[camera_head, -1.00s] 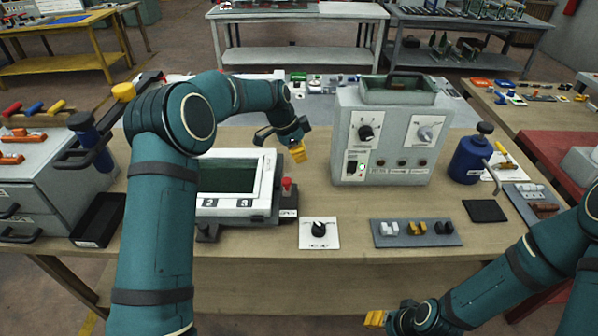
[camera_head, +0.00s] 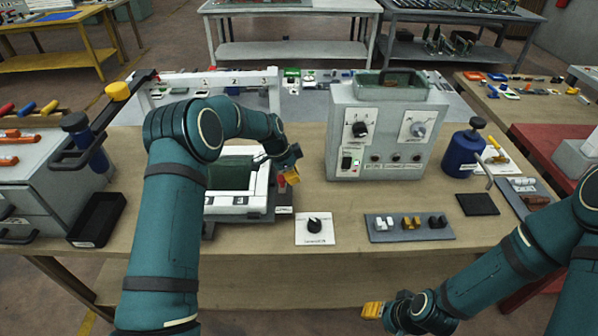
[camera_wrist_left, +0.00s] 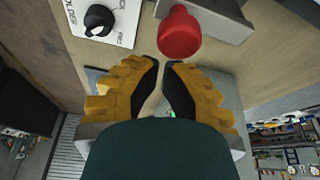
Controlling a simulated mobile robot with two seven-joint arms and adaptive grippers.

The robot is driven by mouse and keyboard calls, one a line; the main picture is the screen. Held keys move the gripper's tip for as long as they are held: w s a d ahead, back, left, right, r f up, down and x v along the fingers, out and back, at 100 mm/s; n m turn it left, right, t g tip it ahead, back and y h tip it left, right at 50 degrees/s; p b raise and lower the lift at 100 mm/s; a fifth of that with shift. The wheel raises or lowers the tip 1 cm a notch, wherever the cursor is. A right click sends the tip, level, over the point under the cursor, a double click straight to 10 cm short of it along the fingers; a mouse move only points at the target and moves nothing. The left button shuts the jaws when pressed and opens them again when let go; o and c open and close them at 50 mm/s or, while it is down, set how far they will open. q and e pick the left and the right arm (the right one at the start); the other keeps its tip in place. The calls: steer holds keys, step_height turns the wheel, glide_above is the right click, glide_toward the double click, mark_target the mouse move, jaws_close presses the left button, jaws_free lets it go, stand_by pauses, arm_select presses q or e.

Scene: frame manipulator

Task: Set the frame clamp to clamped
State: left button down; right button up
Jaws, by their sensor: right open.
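The frame device has a white frame (camera_head: 263,184) around a dark green panel (camera_head: 230,173) on a dark base, partly hidden by my left arm. A red knob (camera_head: 281,182) is at its right side, probably the clamp's handle. The red knob (camera_wrist_left: 179,32) is clear in the left wrist view, ahead of the fingertips and apart from them. My left gripper (camera_head: 291,172) is beside the knob; its yellow fingers (camera_wrist_left: 161,64) are nearly together with nothing between them. My right gripper (camera_head: 373,310) is low in front of the table, away from the device.
A white panel with a black dial (camera_head: 315,226) lies right of the device. A grey control box (camera_head: 385,135) stands behind it. A switch strip (camera_head: 410,226), black pad (camera_head: 477,204) and blue bottle (camera_head: 463,155) are to the right. A black tray (camera_head: 97,218) is at left.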

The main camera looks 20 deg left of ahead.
stand_by(0.4)
arm_select(q)
steer(key=shift+s+a+m+b, duration=0.15)
steer(key=shift+a+m+b, duration=0.1)
steer(key=shift+m+b, duration=0.15)
steer(key=shift+s+a+m+b, duration=0.2)
steer(key=shift+m+b, duration=0.15)
steer(key=shift+m, duration=0.05)
